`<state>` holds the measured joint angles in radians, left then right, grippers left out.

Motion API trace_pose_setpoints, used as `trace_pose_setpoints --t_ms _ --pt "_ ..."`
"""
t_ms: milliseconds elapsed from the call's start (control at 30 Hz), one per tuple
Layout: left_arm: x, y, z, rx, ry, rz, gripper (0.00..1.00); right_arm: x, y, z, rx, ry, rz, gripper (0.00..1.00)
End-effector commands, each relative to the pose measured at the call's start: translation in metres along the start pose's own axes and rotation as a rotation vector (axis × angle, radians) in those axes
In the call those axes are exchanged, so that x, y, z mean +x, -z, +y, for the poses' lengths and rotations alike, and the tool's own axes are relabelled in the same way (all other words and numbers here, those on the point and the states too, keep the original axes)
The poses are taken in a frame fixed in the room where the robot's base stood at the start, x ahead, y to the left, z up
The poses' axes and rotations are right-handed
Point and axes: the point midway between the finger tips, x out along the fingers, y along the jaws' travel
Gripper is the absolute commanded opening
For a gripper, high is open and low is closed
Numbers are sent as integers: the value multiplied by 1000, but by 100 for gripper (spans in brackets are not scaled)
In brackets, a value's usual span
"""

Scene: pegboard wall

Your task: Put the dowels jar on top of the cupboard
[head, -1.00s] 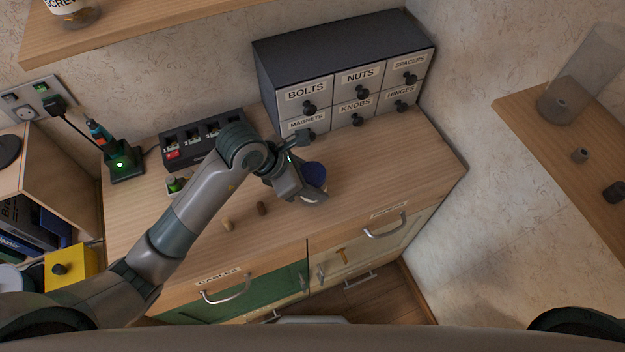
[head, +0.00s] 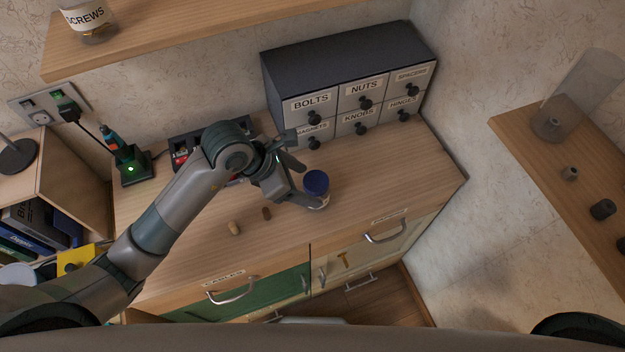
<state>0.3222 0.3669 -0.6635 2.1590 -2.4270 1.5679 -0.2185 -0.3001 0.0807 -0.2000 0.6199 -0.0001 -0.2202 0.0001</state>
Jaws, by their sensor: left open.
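A jar with a dark blue lid (head: 316,183) stands upright on the wooden counter (head: 375,180). Its label is not readable from here. My left gripper (head: 306,184) is open at the jar's left side, with one finger behind the jar and the other in front of its lower part. I cannot tell whether the fingers touch it. No cupboard is labelled as such; an open-fronted wooden cabinet (head: 62,165) stands at the left, with a lamp base on top. My right gripper is not in view.
A dark drawer unit (head: 345,62) labelled bolts, nuts and more stands behind the jar. A black charger (head: 133,165) stands at left. A shelf at right holds a clear cylinder (head: 577,95). The counter's right part is clear.

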Motion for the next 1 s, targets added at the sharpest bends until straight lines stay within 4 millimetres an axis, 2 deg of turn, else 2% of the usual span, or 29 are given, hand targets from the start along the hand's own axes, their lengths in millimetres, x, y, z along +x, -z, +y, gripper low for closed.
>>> trace_pose_setpoints --t_ms 33,100,233,400,1000 --pt "-16 -2 1 1 -3 1 68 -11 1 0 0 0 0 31" --pt "-28 -2 1 1 -3 1 68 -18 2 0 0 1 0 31" --pt "-47 -2 0 1 -2 1 68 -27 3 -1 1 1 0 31" --pt "-61 -1 0 0 -1 1 68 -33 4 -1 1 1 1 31" --pt "-64 0 0 0 -1 0 68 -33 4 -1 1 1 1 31"
